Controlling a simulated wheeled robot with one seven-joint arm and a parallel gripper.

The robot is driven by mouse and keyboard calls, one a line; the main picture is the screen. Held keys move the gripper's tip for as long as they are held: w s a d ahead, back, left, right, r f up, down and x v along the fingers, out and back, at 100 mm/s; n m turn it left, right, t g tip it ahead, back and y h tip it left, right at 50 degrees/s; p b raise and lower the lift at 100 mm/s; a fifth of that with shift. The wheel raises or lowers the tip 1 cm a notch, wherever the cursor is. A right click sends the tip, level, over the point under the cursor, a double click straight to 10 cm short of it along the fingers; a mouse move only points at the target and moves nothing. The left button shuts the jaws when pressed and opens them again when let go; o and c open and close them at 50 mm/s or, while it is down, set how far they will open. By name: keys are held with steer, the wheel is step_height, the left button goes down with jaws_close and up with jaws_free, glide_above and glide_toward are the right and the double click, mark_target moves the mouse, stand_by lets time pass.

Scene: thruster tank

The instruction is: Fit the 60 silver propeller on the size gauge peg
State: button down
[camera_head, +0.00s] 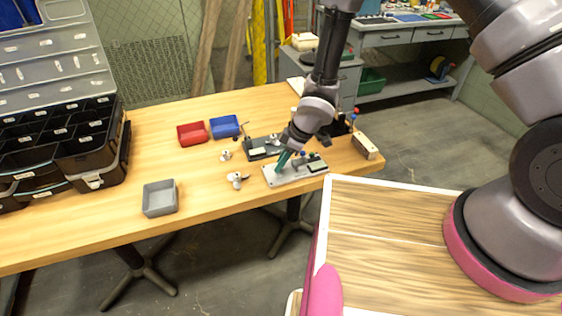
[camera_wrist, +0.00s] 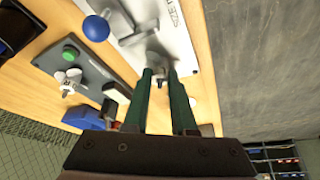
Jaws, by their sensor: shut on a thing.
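My gripper (camera_head: 281,165) is over the light grey size gauge plate (camera_head: 312,169) at the table's front right edge. In the wrist view its green fingers (camera_wrist: 166,74) are shut on a small silver piece (camera_wrist: 157,50), which looks like part of the silver propeller. The fingers hide much of it, and I cannot tell whether it is around a peg or above it. The pale plate with partly visible lettering also shows in the wrist view (camera_wrist: 183,48). A grey upright part (camera_wrist: 138,32) stands on the plate beside the held piece.
One loose silver propeller (camera_head: 238,180) lies left of the plate, a smaller one (camera_head: 225,155) behind it. Behind stands a dark plate (camera_head: 258,154) bearing another propeller (camera_head: 273,141). Red (camera_head: 192,133), blue (camera_head: 225,127) and grey (camera_head: 160,198) bins are further left.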

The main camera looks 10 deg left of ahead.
steer(key=c, duration=0.7)
jaws_free()
steer(key=shift+o, duration=0.2)
steer(key=a+v, duration=0.1)
steer(key=v, duration=1.3)
steer(key=shift+r, duration=0.5)
steer(key=shift+a, duration=0.1)
